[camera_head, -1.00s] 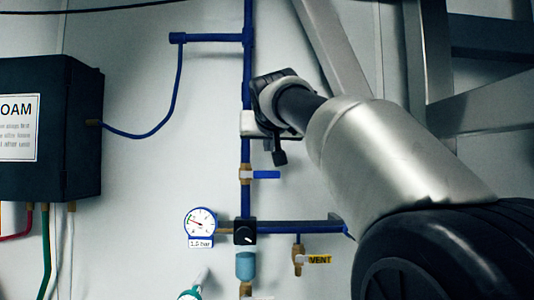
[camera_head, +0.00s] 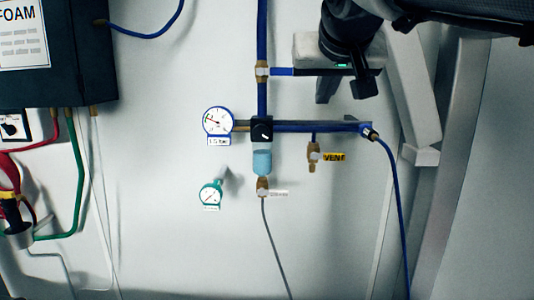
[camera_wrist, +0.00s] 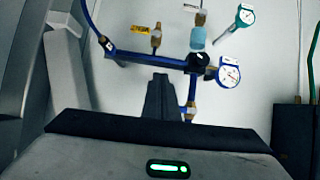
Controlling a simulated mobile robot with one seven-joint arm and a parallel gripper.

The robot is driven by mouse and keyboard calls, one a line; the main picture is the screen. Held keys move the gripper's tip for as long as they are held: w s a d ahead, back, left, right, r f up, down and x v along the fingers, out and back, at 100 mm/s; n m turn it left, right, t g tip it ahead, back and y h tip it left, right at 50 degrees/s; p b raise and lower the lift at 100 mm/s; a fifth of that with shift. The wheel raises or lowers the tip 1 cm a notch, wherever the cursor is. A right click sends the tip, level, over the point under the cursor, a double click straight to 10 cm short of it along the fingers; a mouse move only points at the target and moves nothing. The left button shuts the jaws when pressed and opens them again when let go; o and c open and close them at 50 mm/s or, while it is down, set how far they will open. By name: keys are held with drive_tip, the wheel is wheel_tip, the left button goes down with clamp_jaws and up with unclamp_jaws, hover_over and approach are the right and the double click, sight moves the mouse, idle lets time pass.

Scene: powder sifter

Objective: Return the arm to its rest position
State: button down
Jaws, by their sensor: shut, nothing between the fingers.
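My gripper (camera_head: 326,91) is at the upper right of the body view, in front of the blue pipework and just below my dark wrist. In the wrist view its dark fingers (camera_wrist: 160,97) stand together, shut and empty. They overlap the blue pipe in that picture; the gap in depth is hard to tell. My arm runs off the top right corner of the body view, so most of it is out of sight.
A blue pipe (camera_head: 315,127) carries a round gauge (camera_head: 218,121), a light-blue bowl (camera_head: 262,162) and a brass vent valve (camera_head: 314,155). A teal gauge (camera_head: 210,194) sits lower left. A dark FOAM box (camera_head: 85,55) is at left, a grey metal frame (camera_head: 455,160) at right.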

drive_tip(key=s+d+f+g+p, duration=0.3)
drive_tip(key=s+f+g, duration=0.3)
drive_tip(key=s+f, duration=1.7)
wheel_tip(320, 180, down, 4)
drive_tip(key=c, duration=2.5)
unclamp_jaws()
drive_tip(key=shift+d, duration=0.1)
